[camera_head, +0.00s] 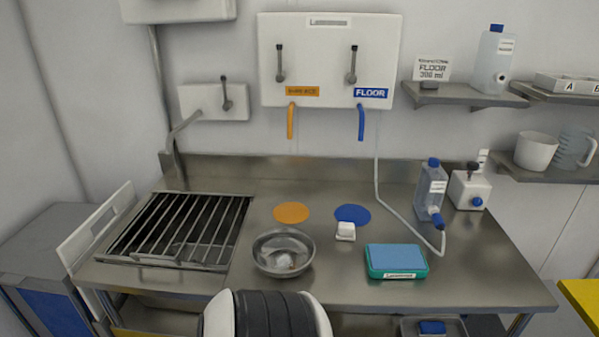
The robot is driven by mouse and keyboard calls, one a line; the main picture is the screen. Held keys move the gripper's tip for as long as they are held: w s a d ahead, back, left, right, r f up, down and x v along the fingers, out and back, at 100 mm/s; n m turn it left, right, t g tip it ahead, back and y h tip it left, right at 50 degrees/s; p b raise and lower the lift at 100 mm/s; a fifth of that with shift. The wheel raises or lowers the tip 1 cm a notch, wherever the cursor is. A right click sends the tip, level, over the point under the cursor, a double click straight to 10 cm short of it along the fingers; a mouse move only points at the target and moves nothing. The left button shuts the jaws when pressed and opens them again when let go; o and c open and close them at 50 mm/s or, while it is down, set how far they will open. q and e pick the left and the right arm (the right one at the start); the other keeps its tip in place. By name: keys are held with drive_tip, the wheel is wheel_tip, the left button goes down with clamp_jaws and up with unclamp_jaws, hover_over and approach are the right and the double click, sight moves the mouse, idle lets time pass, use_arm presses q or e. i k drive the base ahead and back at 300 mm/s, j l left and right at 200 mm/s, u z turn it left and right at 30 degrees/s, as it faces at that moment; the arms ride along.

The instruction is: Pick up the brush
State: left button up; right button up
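I cannot make out a clear brush in the head view. A small white block-like item (345,231) sits on the steel counter (310,185), just below a blue disc; I cannot tell whether it is the brush. A blue item (432,327) lies in a tray under the counter's front edge, partly cut off by the picture's bottom, and its kind is unclear. Neither of my grippers shows in this view.
A metal bowl (283,253) stands left of the white item, and a teal box with blue top (396,261) right of it. A grated sink (180,229) fills the left. A bottle (431,190) with a tube stands back right. Front right is clear.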

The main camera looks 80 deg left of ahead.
sight(346, 231)
drive_tip(key=u, duration=2.1)
drive_tip(key=l, duration=0.1)
drive_tip(key=i+u, duration=0.05)
